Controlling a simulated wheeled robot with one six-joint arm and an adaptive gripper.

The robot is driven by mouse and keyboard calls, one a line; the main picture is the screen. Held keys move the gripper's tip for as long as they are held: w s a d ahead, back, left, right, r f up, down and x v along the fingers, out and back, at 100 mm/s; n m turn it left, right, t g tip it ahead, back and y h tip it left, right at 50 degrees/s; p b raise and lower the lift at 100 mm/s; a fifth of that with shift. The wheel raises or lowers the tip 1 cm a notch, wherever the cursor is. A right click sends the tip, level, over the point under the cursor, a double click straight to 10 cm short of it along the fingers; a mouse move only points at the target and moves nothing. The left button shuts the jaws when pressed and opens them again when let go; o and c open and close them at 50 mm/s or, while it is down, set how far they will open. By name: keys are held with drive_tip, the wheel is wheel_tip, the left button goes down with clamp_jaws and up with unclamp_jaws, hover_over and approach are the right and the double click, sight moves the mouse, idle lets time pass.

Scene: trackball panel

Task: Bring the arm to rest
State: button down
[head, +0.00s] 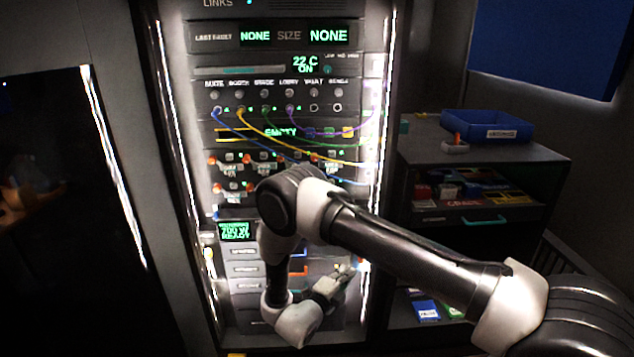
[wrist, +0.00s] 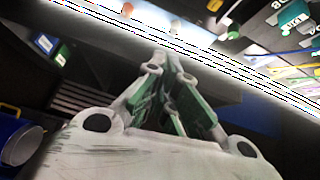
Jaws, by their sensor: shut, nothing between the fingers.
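My gripper (head: 345,277) is in front of the lower part of the lit rack panel (head: 175,130), near its right side. My arm reaches in from the lower right and bends down at the elbow, hiding part of the panel's middle and lower rows. In the wrist view my gripper (wrist: 172,60) has its fingers together at the tips, with nothing between them. I cannot tell from these views how far the fingertips are from the panel.
Coloured cables (head: 290,140) hang across the rack's front. To the right stands a dark shelf unit (head: 480,152) with a blue bin (head: 487,124) on top and several small boxes inside. A dark panel (head: 60,200) stands at the left.

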drive_tip(key=s+a+f+n+g+y, duration=0.1)
drive_tip(key=a+f+n+g+y, duration=0.25)
drive_tip(key=f+n+y, duration=0.6)
drive_tip(key=s+a+f+n+g, duration=0.2)
drive_tip(key=s+a+n+g, duration=0.1)
drive_tip(key=a+n, duration=0.15)
drive_tip(key=s+d+r+n+g+y, duration=0.15)
drive_tip(key=s+r+n+g, duration=0.3)
drive_tip(key=r, duration=0.65)
drive_tip(key=s+d+r+n+g+y, duration=0.1)
drive_tip(key=s+r+n+g+y, duration=0.3)
drive_tip(key=r, duration=0.7)
drive_tip(key=s+d+r+t+h, duration=0.1)
drive_tip(key=s+d+r+t, duration=0.1)
drive_tip(key=s+d+r, duration=0.3)
drive_tip(key=s+d+r+n+t+h, duration=0.1)
drive_tip(key=s+d+r, duration=0.5)
drive_tip(key=d+r, duration=0.8)
drive_tip(key=s+d+r+n+t+h, duration=0.1)
drive_tip(key=s+d+r+t+h, duration=0.1)
drive_tip(key=s+d+r, duration=0.4)
drive_tip(key=d+r, duration=0.3)
drive_tip(key=r, duration=0.4)
drive_tip(key=shift+s+d+r+t, duration=0.2)
drive_tip(key=shift+r+t, duration=0.05)
drive_tip(key=shift+t, duration=0.15)
